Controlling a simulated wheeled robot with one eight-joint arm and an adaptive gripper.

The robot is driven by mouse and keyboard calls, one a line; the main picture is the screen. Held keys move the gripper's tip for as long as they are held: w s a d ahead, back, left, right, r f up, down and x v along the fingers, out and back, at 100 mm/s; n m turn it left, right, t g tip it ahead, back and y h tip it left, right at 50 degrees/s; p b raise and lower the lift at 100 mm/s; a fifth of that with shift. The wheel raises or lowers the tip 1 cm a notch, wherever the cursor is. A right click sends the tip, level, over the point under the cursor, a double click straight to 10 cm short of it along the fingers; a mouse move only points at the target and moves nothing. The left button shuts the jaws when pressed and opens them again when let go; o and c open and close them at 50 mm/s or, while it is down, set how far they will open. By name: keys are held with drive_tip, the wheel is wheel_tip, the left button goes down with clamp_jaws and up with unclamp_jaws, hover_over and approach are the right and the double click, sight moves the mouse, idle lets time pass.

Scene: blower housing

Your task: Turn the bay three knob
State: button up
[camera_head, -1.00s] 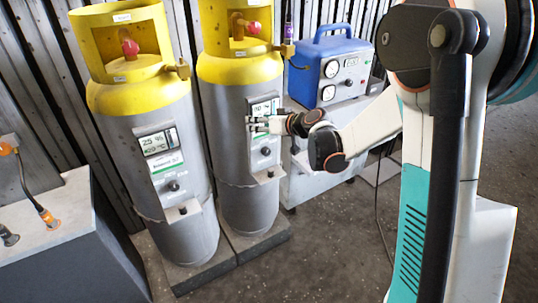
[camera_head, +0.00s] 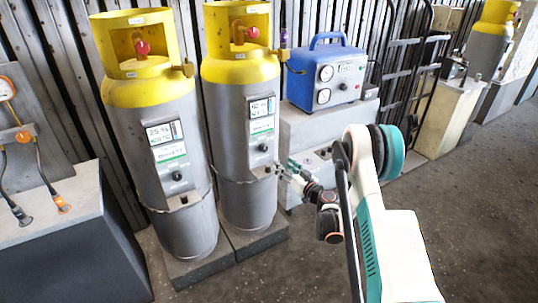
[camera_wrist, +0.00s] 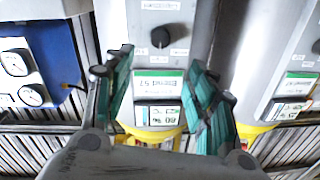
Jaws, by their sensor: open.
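Two grey gas cylinders with yellow tops each carry a panel with a display, a green-striped label and a small black knob. The right cylinder's knob (camera_head: 263,147) also shows in the wrist view (camera_wrist: 160,37), where the scene appears upside down. The left cylinder's knob (camera_head: 177,176) is farther off. My gripper (camera_head: 283,170) is open and empty, to the right of and lower than the right cylinder's knob in the head view. In the wrist view my gripper (camera_wrist: 160,60) has its green fingers spread, with the knob beyond their tips. No bay number is readable.
A blue gauge unit (camera_head: 328,75) sits on a grey cabinet (camera_head: 315,130) right of the cylinders. A dark bench (camera_head: 60,235) with cables stands at left. A black hand truck (camera_head: 412,70) leans on the wall. The floor at right is clear.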

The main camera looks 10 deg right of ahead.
sight(265, 149)
drive_tip(key=b+x, duration=0.4)
drive_tip(key=x, duration=0.9)
drive_tip(key=shift+w, duration=0.4)
drive_tip(key=c, duration=1.1)
